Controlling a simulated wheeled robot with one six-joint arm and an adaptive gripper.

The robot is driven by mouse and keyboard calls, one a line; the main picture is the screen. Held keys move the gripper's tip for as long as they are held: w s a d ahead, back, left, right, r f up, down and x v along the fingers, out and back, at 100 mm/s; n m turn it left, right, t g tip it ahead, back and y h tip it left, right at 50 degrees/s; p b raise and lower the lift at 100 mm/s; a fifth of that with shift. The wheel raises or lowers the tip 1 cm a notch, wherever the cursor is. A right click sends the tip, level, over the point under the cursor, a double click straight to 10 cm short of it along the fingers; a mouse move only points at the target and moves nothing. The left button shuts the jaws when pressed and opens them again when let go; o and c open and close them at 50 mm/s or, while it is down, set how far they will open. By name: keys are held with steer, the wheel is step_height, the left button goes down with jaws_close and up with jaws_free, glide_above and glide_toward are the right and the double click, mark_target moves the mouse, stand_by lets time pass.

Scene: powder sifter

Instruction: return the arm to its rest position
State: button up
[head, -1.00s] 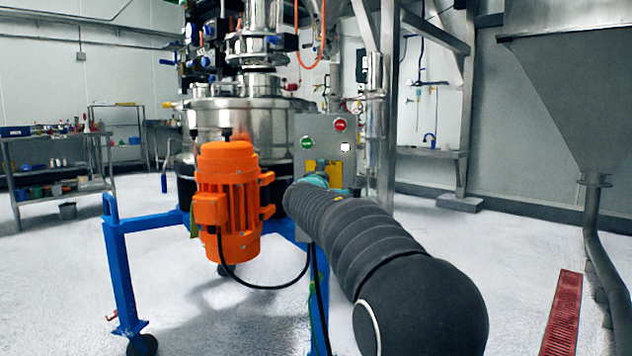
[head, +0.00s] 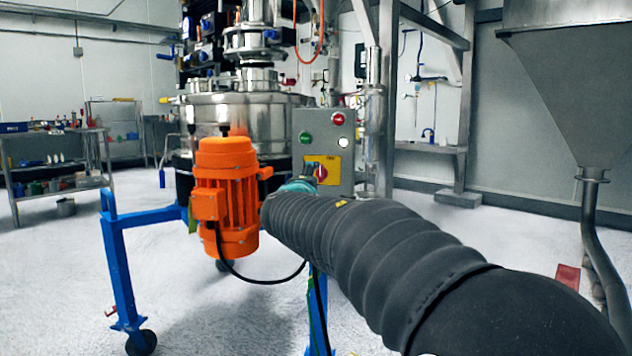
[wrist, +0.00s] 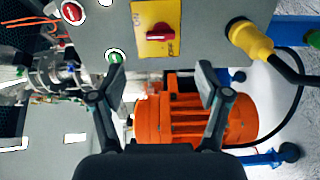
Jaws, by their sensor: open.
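My gripper (wrist: 160,85) is open and empty in the wrist view, its two fingers apart. It faces the grey control box (wrist: 205,25), which carries a red rotary switch (wrist: 160,32) on a yellow plate. A green button (wrist: 115,57) and a red button (wrist: 72,12) sit on the same box. In the head view my arm (head: 350,245) reaches from the lower right towards the control box (head: 345,130). The red switch (head: 320,172) shows just above the arm's far end. My gripper is mostly hidden behind the arm there.
The orange motor (head: 226,195) stands left of my arm, with a black cable (head: 262,281) looping below it. The blue frame (head: 118,260) stands on castors. A steel vessel (head: 245,110) rises behind. A grey hopper (head: 575,95) is at the right. The floor at left is open.

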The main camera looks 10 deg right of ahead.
steer(key=shift+s+a, duration=0.2)
steer(key=shift+s, duration=0.2)
steer(key=s+d+f+m+g, duration=0.3)
steer(key=s+f+g, duration=0.1)
steer(key=f, duration=0.6)
steer(key=s+d+f+m+g+y+p, duration=0.1)
steer(key=s+f+m+g, duration=0.2)
steer(key=s, duration=0.4)
steer(key=s+d+f+m+g+p, duration=0.1)
steer(key=s+f+g+p, duration=0.1)
steer(key=s+f, duration=0.4)
steer(key=s+a+f+m+g+y+p, duration=0.1)
steer(key=s+a+m+g+y+p, duration=0.15)
steer(key=s, duration=0.75)
steer(key=s+a+f+m+g+y+p, duration=0.1)
steer(key=s+m+y+p, duration=0.15)
steer(key=s, duration=0.75)
steer(key=s+r+m+t+p, duration=0.1)
steer(key=s+r+p, duration=0.1)
steer(key=s+r, duration=0.2)
steer(key=shift+d+r+y+p, duration=0.3)
steer(key=shift+y+p, duration=0.05)
steer(key=shift+y, duration=0.05)
